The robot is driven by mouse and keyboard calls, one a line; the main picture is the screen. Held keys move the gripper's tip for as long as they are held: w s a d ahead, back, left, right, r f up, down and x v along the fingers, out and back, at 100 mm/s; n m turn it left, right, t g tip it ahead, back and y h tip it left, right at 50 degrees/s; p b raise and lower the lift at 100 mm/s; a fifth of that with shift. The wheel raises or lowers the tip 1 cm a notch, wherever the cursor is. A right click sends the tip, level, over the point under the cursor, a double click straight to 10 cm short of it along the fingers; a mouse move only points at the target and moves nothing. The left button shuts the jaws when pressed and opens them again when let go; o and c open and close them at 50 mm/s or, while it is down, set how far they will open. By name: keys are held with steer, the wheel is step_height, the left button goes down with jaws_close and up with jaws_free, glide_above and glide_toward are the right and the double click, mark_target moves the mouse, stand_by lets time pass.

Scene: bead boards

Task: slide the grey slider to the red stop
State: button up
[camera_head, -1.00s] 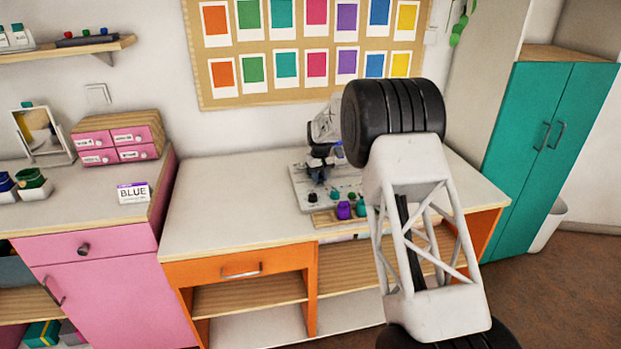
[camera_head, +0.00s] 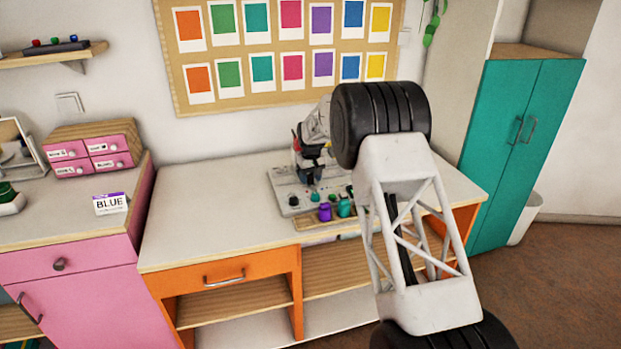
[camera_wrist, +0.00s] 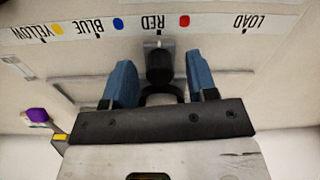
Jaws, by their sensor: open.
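The slider (camera_wrist: 160,66), a dark grey knob with a pale mark at its tip, sits in the wrist view between the two blue fingers of my gripper (camera_wrist: 158,80). The fingers are open, one on each side with a gap. In the head view my gripper (camera_head: 313,176) is low over the grey board (camera_head: 281,180) on the desk. The slider cannot be made out there.
The label strip also carries LOAD (camera_wrist: 248,22), BLUE (camera_wrist: 84,27) and YELLOW (camera_wrist: 29,33). The desk left of the board is clear. A BLUE card (camera_head: 111,204) stands on the pink cabinet.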

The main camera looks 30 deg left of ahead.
steer(key=shift+w+r, duration=0.1)
steer(key=shift+r, duration=3.8)
